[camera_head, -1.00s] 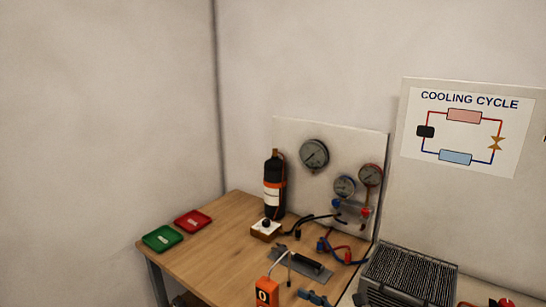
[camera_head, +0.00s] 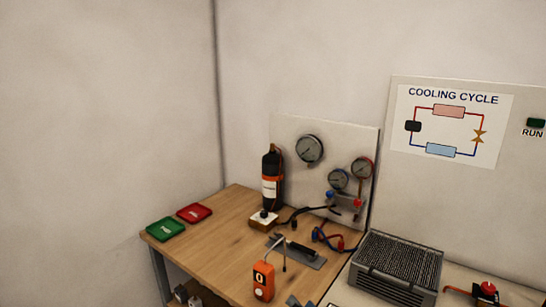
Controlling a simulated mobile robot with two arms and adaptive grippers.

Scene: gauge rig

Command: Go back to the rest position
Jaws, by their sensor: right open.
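Only a small part of my right gripper (camera_head: 297,301) appears to show, grey, at the bottom edge of the head view beside the orange meter. It is open, and I see nothing held in it. Most of it and its arm are cut off by the frame. My left gripper is not in view. The orange handheld meter (camera_head: 263,282) stands near the front of the wooden bench (camera_head: 210,247), with a thin probe beside it.
A black bottle (camera_head: 271,180) stands by the gauge board (camera_head: 340,143). Green (camera_head: 166,229) and red (camera_head: 194,212) trays lie at the bench's left. A grey finned unit (camera_head: 397,264) and a red-handled valve (camera_head: 487,288) are at right. The bench's left middle is clear.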

